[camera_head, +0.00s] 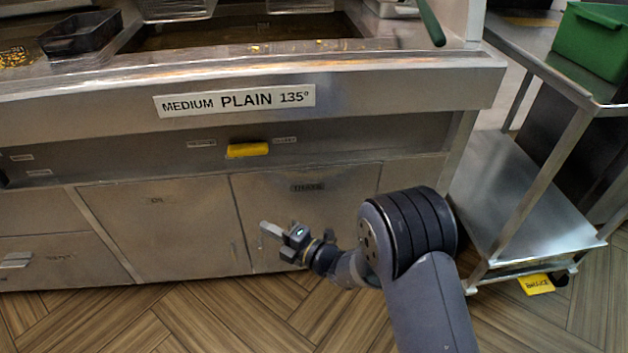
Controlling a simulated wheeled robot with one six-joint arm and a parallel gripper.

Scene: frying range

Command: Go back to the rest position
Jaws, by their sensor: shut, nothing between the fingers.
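My gripper (270,229) is at the end of my arm, which comes in from the lower right and bends back to the left. It is shut and empty. It hangs in front of the lower cabinet doors of the frying range (400,90), below the yellow handle (248,150). I cannot tell how far it is from the doors.
A sign (235,100) reading "MEDIUM PLAIN 135°" is on the range front. A dark basket (80,34) stands at the top left. At the right is a metal trolley (520,200) with a green crate (592,42). The wooden floor (200,320) in front is clear.

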